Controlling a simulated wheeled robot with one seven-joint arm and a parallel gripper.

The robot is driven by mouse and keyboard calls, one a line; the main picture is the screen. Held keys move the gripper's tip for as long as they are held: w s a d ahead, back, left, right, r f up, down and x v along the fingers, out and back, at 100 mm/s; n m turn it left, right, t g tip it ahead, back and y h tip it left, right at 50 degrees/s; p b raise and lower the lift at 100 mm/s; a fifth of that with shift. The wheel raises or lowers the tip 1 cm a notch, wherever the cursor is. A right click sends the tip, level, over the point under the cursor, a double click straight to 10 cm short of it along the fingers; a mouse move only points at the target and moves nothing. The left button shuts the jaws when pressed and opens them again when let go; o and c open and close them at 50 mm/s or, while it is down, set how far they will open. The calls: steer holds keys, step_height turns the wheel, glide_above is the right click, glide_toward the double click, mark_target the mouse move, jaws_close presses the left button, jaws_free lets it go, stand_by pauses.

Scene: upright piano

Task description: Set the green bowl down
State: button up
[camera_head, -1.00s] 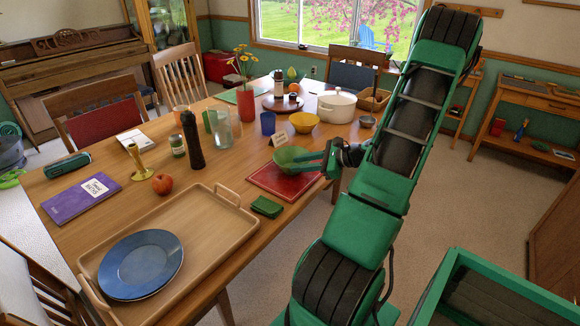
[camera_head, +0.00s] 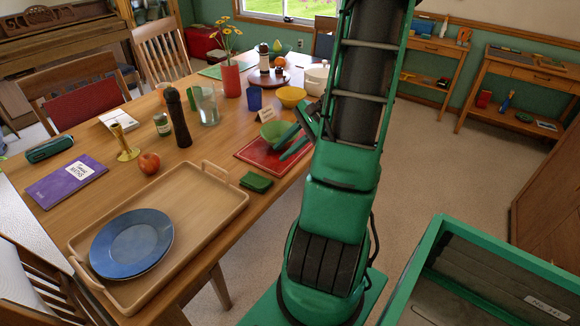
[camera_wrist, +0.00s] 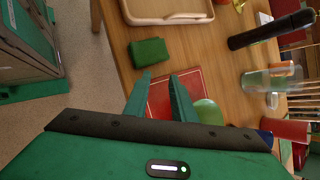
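The green bowl (camera_head: 272,132) stands upright on the far part of the red placemat (camera_head: 258,158), close to the table's right edge. My gripper (camera_head: 288,142) is open and empty, with its fingers just right of the bowl. In the wrist view the two fingers (camera_wrist: 160,77) are spread apart over the red placemat (camera_wrist: 188,82). The bowl (camera_wrist: 208,112) is outside them, beside the right finger and partly hidden behind it and the gripper body. I cannot tell whether that finger touches the bowl.
A yellow bowl (camera_head: 291,96), a blue cup (camera_head: 254,98) and a small sign stand behind the green bowl. A folded green cloth (camera_head: 256,182) lies near the placemat. A wooden tray (camera_head: 212,207) with a blue plate fills the near table.

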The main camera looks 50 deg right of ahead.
steer(key=s+a+r+n+g+h, duration=0.2)
steer(key=s+a+r+n+g, duration=0.1)
steer(key=s+a+r+n, duration=0.2)
steer(key=s+a+r+n+g+h, duration=0.2)
steer(key=s+a+r+n, duration=0.3)
steer(key=s+a+n, duration=0.4)
steer(key=shift+s+a+g+h, duration=0.3)
steer(key=shift+s+a+g, duration=0.3)
steer(key=shift+g, duration=0.2)
steer(key=shift+w, duration=0.1)
